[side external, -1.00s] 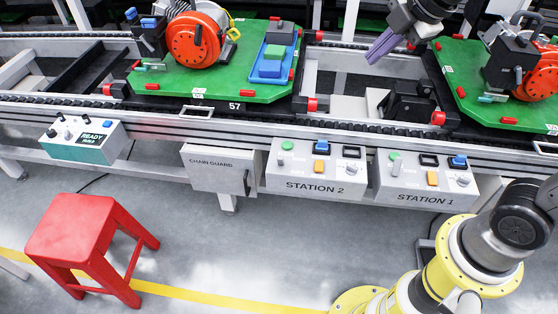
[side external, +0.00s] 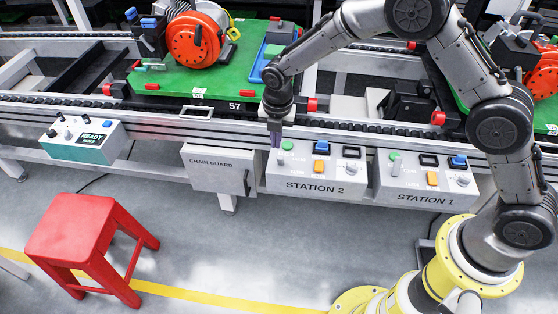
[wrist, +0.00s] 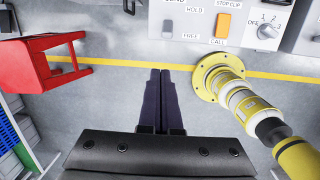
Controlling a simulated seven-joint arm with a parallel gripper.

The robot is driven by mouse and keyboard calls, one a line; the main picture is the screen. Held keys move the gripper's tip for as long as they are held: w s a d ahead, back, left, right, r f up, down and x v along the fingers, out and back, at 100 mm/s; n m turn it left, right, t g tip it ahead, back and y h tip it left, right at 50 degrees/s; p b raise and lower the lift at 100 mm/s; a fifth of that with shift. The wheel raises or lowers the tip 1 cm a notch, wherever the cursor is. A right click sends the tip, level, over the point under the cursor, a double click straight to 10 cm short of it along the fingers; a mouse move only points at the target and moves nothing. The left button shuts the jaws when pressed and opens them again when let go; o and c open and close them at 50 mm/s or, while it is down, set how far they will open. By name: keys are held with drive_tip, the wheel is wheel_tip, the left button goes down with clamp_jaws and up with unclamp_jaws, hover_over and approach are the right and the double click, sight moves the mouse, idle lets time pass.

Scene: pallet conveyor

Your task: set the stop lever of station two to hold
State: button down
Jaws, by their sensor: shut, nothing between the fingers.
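The station 2 panel (side external: 318,187) is a light grey box on the conveyor's front rail. Its upper left corner carries a green round knob (side external: 287,145) with a small grey part below it; I cannot tell the lever's setting. My gripper (side external: 275,141) points down with its purple fingers shut and empty, close to the left of the green knob. Contact cannot be told. In the wrist view the shut fingers (wrist: 160,76) show below the panel's printed face (wrist: 202,30), which bears the words HOLD and FREE; its top is cut off.
The station 1 panel (side external: 425,192) stands to the right, with its own green knob. The chain guard box (side external: 217,170) is close on the left. A pallet (side external: 200,82) with an orange machine lies behind. A red stool (side external: 75,225) stands on the floor, front left.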

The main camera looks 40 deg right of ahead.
sight(279, 161)
drive_tip(key=f, duration=0.1)
drive_tip(key=s+f, duration=0.1)
drive_tip(key=a+f, duration=0.1)
drive_tip(key=shift+s+f+g, duration=0.2)
drive_tip(key=shift+s+g, duration=0.05)
drive_tip(key=shift+g, duration=0.05)
drive_tip(key=shift+w+d+f, duration=0.55)
drive_tip(key=shift+f, duration=0.8)
drive_tip(key=shift+w+d+f, duration=0.55)
drive_tip(key=shift+d+f, duration=0.05)
drive_tip(key=shift+f, duration=0.8)
drive_tip(key=shift+w+d+f, duration=0.55)
drive_tip(key=shift+f, duration=0.8)
